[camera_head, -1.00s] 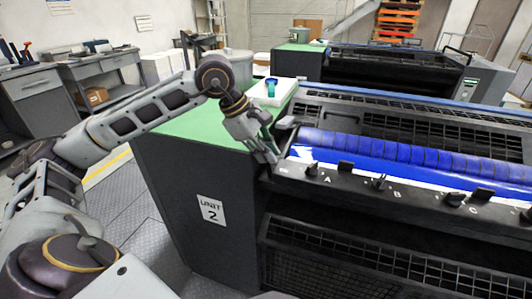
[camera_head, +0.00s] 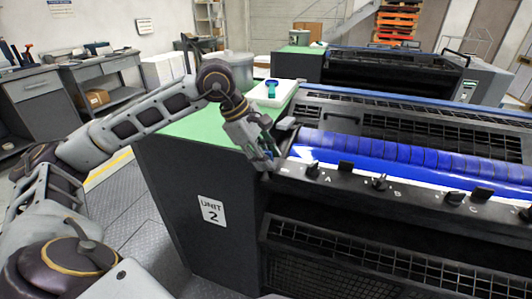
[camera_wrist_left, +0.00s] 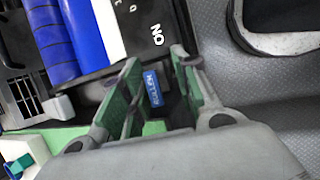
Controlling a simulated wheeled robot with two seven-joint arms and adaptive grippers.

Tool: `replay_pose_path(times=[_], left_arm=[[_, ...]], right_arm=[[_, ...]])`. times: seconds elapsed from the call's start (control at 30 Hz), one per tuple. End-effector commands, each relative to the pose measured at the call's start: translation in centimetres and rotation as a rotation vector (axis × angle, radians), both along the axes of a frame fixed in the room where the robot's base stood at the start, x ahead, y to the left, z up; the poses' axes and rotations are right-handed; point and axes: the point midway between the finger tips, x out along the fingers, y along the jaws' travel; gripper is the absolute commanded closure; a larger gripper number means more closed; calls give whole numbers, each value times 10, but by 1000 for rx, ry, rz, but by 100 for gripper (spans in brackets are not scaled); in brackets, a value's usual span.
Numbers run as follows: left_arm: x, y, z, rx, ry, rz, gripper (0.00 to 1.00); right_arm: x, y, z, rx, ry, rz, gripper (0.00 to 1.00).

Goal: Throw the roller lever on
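My left gripper (camera_head: 264,160) is at the near left corner of the UNIT 2 machine (camera_head: 200,185), by the left end of its black control rail (camera_head: 400,193). In the left wrist view the gripper (camera_wrist_left: 156,57) is open, its green-padded fingers apart. A small blue labelled piece (camera_wrist_left: 153,88) shows between the fingers; its lettering is too small to read surely. I cannot tell whether it is on the roller lever, whose shape is not clear. A white "ON" marking (camera_wrist_left: 157,35) stands on the dark panel just past the fingertips. My right gripper is not in view.
Blue rollers (camera_head: 400,155) run along the machine beside the rail, which carries several black knobs (camera_head: 380,183). A white tray (camera_head: 285,92) with a blue and green item (camera_head: 271,88) stands on the green top (camera_head: 200,125). Open floor lies left of the machine.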

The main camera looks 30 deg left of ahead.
Motion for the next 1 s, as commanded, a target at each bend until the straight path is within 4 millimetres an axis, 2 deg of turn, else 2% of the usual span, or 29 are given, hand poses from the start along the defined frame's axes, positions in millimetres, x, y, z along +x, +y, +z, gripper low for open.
replay_pose_path(times=[0.47, 0.67, 1.0], left_arm=[[1, 3, 9, 0, -13, 3, 68], [-5, 10, 26, 0, -13, 3, 68], [-22, 25, 71, -2, -12, 2, 68]], right_arm=[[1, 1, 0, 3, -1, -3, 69], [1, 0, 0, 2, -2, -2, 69], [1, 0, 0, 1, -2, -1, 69]])
